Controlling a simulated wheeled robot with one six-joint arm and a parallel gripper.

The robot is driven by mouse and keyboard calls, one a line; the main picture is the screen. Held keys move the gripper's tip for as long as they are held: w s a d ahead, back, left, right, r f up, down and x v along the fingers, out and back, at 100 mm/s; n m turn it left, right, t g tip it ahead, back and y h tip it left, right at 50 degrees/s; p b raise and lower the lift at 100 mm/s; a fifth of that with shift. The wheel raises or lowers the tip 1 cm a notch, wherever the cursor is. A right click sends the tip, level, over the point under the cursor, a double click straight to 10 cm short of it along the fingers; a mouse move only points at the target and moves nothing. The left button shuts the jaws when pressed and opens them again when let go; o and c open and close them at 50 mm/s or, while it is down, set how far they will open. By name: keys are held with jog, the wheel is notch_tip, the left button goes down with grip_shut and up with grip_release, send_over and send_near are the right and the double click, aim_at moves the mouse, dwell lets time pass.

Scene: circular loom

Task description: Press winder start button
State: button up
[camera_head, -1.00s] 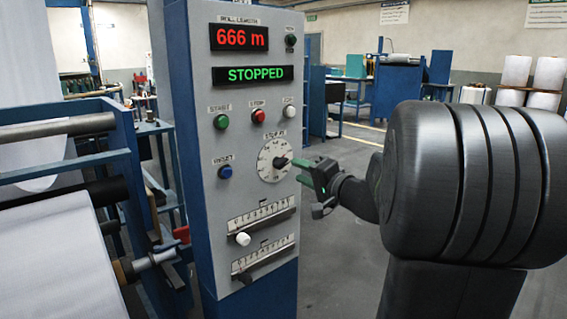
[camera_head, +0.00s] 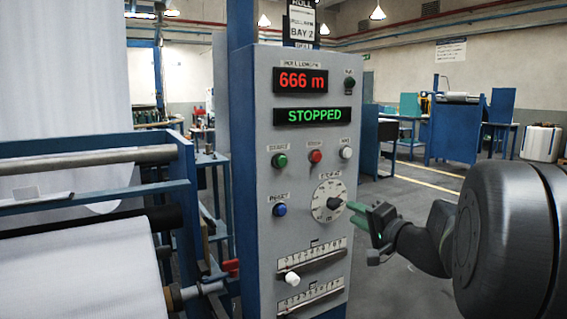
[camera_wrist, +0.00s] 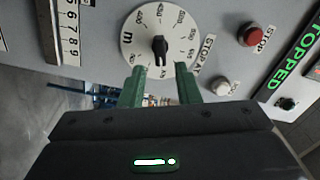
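The green start button (camera_head: 280,161) sits on the grey winder panel (camera_head: 262,235), left of the red stop button (camera_head: 316,156). The display (camera_head: 313,116) reads STOPPED. My gripper (camera_head: 354,213) is at the panel's right side, near the round dial (camera_head: 331,190), to the right of and lower than the start button. In the wrist view my gripper's green fingers (camera_wrist: 160,80) are apart with nothing between them. The dial's black knob (camera_wrist: 160,47) lies just beyond their tips; I cannot tell whether they touch the panel. The start button does not show in the wrist view.
A blue reset button (camera_head: 279,210) and two sliders with knobs, one white (camera_head: 292,278), are lower on the panel. A white button (camera_head: 346,153) is right of stop. The blue-framed winder with a white roll (camera_head: 80,270) stands left. Open floor lies right of the panel.

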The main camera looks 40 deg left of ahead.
grip_shut()
dwell(1.5)
